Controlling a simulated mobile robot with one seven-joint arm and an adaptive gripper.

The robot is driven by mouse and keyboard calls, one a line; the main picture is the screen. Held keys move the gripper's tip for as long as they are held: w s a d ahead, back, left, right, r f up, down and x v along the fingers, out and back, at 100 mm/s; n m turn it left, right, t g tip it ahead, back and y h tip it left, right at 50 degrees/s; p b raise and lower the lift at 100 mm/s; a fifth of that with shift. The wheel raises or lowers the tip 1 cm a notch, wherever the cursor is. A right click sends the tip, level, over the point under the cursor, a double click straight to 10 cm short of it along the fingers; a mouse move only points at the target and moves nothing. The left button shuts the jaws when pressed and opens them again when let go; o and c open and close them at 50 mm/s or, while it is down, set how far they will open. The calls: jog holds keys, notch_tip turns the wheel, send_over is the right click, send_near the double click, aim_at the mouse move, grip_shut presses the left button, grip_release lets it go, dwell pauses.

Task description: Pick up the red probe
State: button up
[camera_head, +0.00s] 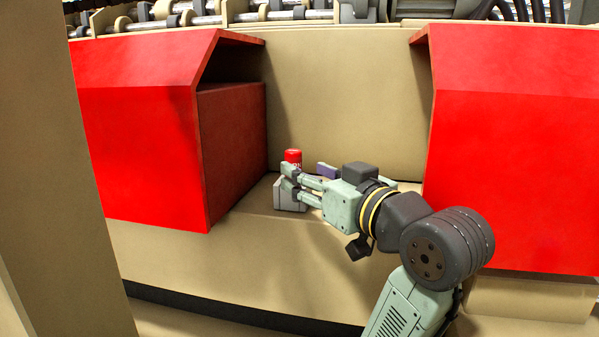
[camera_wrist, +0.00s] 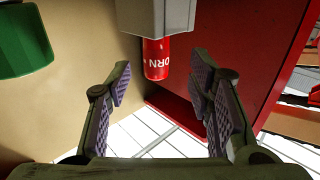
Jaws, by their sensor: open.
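A small red cylinder with white lettering (camera_head: 293,156) stands on a grey block (camera_head: 286,193) on the beige ledge; it is the only small red thing I see that could be the red probe. In the wrist view the picture is inverted, so the red cylinder (camera_wrist: 156,60) hangs below the grey block (camera_wrist: 158,15). My gripper (camera_head: 308,174) is beside the block and cylinder. In the wrist view my gripper (camera_wrist: 161,82) has its purple-padded fingers spread wide. The cylinder shows beyond and between the fingertips, with nothing held. The block is partly hidden by my fingers in the head view.
A red housing (camera_head: 232,145) stands close left of the block. Another red housing (camera_head: 515,170) stands at the right. A beige wall (camera_head: 345,95) closes the recess behind. A green object (camera_wrist: 22,38) shows at the wrist view's upper left.

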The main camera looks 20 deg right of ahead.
aim_at(298, 165)
jog(key=w+p, duration=0.1)
jog(key=w, duration=0.2)
jog(key=w+p, duration=0.1)
jog(key=w, duration=0.1)
jog(key=shift+w+a+r+p, duration=0.2)
jog(key=shift+w+a+p, duration=0.1)
jog(key=shift+a, duration=0.05)
jog(key=shift+w+f, duration=0.1)
jog(key=shift+w, duration=0.2)
jog(key=shift+c, duration=0.3)
grip_shut()
